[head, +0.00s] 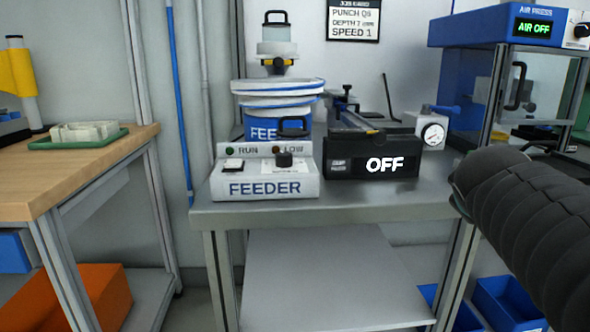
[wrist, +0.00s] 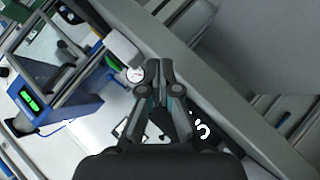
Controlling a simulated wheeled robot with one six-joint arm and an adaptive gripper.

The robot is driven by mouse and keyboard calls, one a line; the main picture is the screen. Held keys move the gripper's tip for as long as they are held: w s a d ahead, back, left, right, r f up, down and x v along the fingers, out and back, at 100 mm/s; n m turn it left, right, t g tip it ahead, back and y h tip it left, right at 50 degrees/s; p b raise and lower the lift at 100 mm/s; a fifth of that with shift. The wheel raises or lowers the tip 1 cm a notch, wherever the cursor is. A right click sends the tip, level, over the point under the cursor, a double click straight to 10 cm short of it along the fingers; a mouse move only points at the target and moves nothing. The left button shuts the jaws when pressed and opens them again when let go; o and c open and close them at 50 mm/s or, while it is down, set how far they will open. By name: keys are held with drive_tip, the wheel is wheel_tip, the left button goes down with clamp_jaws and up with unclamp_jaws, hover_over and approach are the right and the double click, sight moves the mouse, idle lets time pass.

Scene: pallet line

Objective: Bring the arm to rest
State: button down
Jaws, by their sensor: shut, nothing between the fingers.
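My gripper (wrist: 158,72) shows in the wrist view with its two fingers closed together and nothing between them. In that view it hangs in front of the bench edge, near the dial gauge and the dark display box. In the head view a dark, ribbed part of my arm fills the lower right; the fingers are out of that view.
A grey bench (head: 330,208) carries the feeder (head: 265,180), a display box (head: 372,158) reading OFF and a dial gauge (head: 433,135). The air press (head: 505,25) reads AIR OFF. A wooden table (head: 80,168) with a green tray (head: 88,143) stands left.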

drive_tip(key=s+a+f+m+g+y+p, duration=0.1)
drive_tip(key=s+a+f+m+g+y, duration=0.3)
drive_tip(key=s+a+f, duration=1)
wheel_tip(320, 180, down, 4)
drive_tip(key=shift+s+a+f+m+g+y, duration=0.3)
drive_tip(key=shift+s+g+y, duration=0.1)
drive_tip(key=shift+s+y, duration=0.75)
drive_tip(key=shift+r, duration=0.1)
